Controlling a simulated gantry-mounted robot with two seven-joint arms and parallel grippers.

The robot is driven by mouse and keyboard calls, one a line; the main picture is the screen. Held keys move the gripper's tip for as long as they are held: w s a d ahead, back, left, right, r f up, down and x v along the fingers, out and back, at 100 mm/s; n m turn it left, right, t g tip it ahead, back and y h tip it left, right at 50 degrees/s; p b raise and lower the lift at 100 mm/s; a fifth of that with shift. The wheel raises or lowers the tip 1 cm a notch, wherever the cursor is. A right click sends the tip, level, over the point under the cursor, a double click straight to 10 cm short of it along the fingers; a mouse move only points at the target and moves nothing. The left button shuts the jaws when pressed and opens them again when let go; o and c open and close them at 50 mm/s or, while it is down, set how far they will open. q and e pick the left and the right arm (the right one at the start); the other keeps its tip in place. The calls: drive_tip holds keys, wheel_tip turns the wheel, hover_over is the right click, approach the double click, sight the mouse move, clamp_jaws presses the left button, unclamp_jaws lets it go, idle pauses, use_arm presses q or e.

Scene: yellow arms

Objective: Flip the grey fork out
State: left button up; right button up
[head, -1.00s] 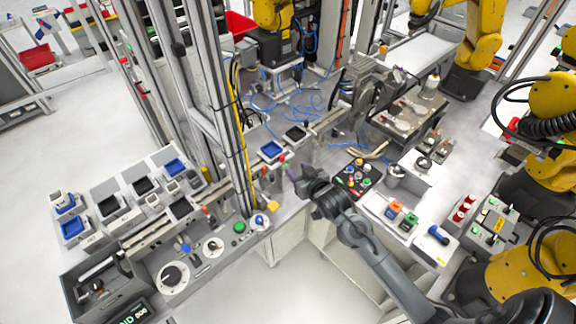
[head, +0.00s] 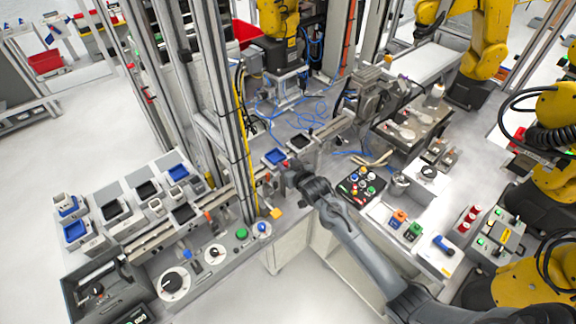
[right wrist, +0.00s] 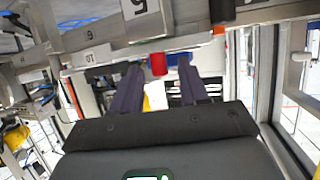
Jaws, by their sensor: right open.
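My right gripper (head: 287,174) is at the front edge of the conveyor rail in the head view, beside its small coloured knobs. In the right wrist view its two purple-grey fingers (right wrist: 157,76) are spread apart, with nothing clearly held. Beyond the fingertips hang a red cylinder (right wrist: 158,64) and a blue part (right wrist: 179,58), under a metal rail (right wrist: 120,30). I cannot pick out the grey fork with certainty; the gripper covers part of the rail in the head view. My left gripper is out of view.
A panel with a green button (head: 241,234) and dials lies left of the gripper. A black box of coloured buttons (head: 360,187) lies right of it. Blue tray (head: 275,157) and black tray (head: 299,141) sit behind. An upright metal frame (head: 232,140) stands close on the left.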

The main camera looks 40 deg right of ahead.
clamp_jaws()
idle(0.3)
drive_tip(key=shift+s+r+p, duration=0.1)
drive_tip(key=shift+s+p, duration=0.35)
drive_tip(key=shift+p, duration=0.5)
unclamp_jaws()
drive_tip(key=shift+s, duration=0.25)
drive_tip(key=shift+w, duration=0.1)
